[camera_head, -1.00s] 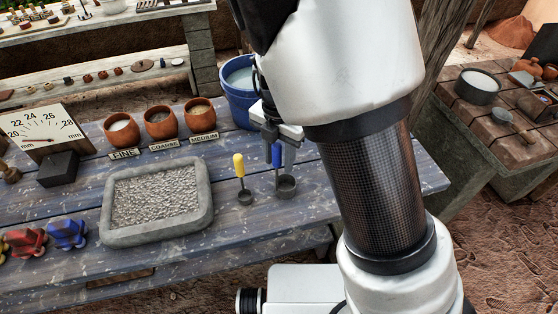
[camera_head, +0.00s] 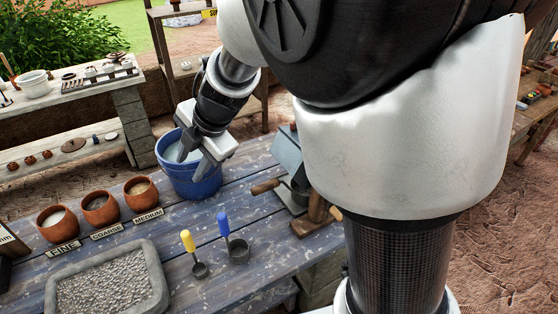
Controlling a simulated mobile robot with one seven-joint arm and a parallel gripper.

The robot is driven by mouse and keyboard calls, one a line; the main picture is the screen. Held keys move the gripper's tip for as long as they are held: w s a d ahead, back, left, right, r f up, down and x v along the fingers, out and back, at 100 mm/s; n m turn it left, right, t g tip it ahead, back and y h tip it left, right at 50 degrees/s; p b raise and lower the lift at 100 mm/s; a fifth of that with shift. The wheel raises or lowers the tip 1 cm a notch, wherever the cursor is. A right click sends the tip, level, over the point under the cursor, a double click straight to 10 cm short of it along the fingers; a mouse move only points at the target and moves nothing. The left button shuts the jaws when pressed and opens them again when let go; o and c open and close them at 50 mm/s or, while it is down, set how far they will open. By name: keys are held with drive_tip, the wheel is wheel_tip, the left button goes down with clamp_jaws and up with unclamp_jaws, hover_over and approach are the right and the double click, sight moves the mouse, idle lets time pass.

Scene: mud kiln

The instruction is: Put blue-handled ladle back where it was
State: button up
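The blue-handled ladle (camera_head: 238,251) rests on the blue plank table with its dark cup down and its blue handle pointing up. A yellow-handled ladle (camera_head: 201,270) stands just to its left, apart from it. My gripper (camera_head: 198,160) is up and behind the blue-handled ladle in the picture, in front of the blue bucket (camera_head: 190,181), and clear of the ladle. Its fingers appear spread, with nothing seen between them. My arm covers much of the right side of the view.
A stone tray of gravel (camera_head: 154,297) lies at the front left. Behind it are three clay pots, including one (camera_head: 57,223) with white contents, and labels. A grey device with wooden handles (camera_head: 290,165) stands right of the bucket. Bare planks surround the ladles.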

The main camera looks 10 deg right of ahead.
drive_tip(key=w+d+r+m+t+h, duration=0.1)
drive_tip(key=w+d+r+m+t, duration=0.25)
drive_tip(key=d+r+m, duration=0.35)
drive_tip(key=w+d+r+m+t+h, duration=0.1)
drive_tip(key=w+d+r+m+t, duration=0.1)
drive_tip(key=d+r+m+t, duration=0.45)
drive_tip(key=s+d+r+m+g+h, duration=0.2)
drive_tip(key=s+d+r+m+h, duration=0.15)
drive_tip(key=s+d, duration=0.35)
drive_tip(key=s+f+m+g, duration=0.3)
drive_tip(key=s+f+m, duration=0.1)
drive_tip(key=s, duration=0.6)
drive_tip(key=s+a+f+m+g, duration=0.1)
drive_tip(key=s+f+m+g, duration=0.2)
drive_tip(key=s, duration=0.6)
drive_tip(key=shift+s+f+m+y, duration=0.45)
drive_tip(key=shift+f+m, duration=0.35)
drive_tip(key=shift+m, duration=0.1)
